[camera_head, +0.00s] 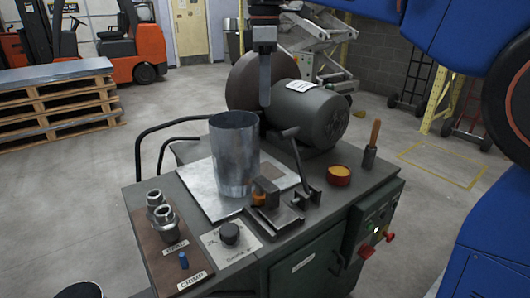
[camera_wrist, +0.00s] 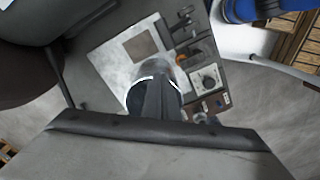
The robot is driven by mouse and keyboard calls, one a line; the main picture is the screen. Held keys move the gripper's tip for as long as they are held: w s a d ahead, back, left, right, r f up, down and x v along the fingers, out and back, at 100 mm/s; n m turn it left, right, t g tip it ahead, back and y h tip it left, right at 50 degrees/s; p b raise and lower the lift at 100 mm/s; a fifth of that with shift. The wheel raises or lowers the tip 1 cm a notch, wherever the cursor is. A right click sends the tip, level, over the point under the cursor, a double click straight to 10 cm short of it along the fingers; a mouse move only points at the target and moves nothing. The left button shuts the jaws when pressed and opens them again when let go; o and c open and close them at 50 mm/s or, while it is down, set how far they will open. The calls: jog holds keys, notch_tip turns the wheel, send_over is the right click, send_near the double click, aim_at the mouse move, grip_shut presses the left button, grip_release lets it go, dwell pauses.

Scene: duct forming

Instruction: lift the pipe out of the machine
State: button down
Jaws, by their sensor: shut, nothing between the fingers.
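The pipe (camera_head: 233,160) is a grey metal cylinder, open at the top. It stands upright on a pale metal plate (camera_head: 206,193) on top of the machine (camera_head: 160,190), beside a small clamp. My gripper (camera_head: 265,100) points down, with its fingers together and empty. In the head view its tip is just right of the pipe's rim and overlaps the motor behind. In the wrist view the shut fingers (camera_wrist: 158,85) cover part of the pipe (camera_wrist: 138,94), and its bright rim shows on both sides. I cannot tell the exact gap between fingertips and rim.
A large grey motor (camera_head: 306,112) and a dark round disc (camera_head: 245,75) stand behind the pipe. Two metal fittings (camera_head: 162,210) and a knob (camera_head: 229,233) stand in front.

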send_over(259, 173)
jog(key=d, duration=0.2)
notch_tip(259, 173, down, 16)
jog(key=shift+w+a+f, duration=0.1)
jog(key=shift+w+a, duration=0.1)
jog(key=shift+w, duration=0.05)
jog(key=shift+a, duration=0.8)
